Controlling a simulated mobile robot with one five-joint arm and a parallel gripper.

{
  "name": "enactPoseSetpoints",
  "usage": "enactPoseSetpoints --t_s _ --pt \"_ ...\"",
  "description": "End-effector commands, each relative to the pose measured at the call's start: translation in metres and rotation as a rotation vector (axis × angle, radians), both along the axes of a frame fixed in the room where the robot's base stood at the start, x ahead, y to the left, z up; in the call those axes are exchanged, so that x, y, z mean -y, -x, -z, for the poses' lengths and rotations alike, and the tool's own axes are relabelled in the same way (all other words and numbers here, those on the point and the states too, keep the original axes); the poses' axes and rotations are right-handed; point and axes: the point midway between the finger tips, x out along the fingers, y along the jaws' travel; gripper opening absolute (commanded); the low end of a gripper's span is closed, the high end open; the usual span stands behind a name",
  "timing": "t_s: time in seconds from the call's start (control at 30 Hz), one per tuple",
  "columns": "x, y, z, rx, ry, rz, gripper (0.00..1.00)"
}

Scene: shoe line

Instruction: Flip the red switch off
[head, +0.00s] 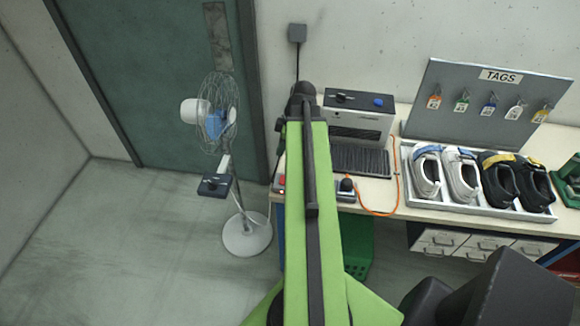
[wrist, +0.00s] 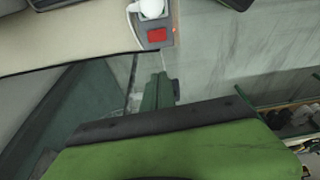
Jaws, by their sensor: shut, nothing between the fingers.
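The red switch (wrist: 157,35) is on a small grey unit at the end of the bench, beside a white plug, in the wrist view. It also shows as a small red patch at the left end of the bench in the head view (head: 282,181). My gripper (wrist: 163,82) shows in the wrist view as a narrow green and dark tip below the switch in the picture. It is shut and empty, and looks apart from the switch. In the head view my green arm hides the gripper. The switch's on or off position is too small to tell.
The bench (head: 388,190) holds a grey machine (head: 358,122), a shoe tray (head: 410,170) and a tag board (head: 470,100). An orange cable (head: 397,178) lies on it. A standing fan (head: 248,235) is left of the bench. The floor farther left is clear.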

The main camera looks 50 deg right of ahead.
Motion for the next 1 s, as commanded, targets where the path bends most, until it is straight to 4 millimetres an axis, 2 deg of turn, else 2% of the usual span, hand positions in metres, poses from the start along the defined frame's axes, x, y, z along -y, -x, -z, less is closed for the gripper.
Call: enactPoseSetpoints --t_s 0.03,0.1,0.2,0.63,0.77,1.0 --pt "0.011 0.012 -0.004 0.000 -0.001 0.030 0.00" --pt "0.020 0.022 -0.005 0.000 -0.001 0.055 0.00" --pt "0.024 0.028 -0.005 0.000 -0.001 0.069 0.00" --pt "0.018 0.022 0.001 -0.001 0.000 0.058 0.00" --pt "0.016 0.019 0.015 -0.001 0.000 0.057 0.00" --pt "0.009 0.008 0.061 0.000 0.001 0.054 0.00"
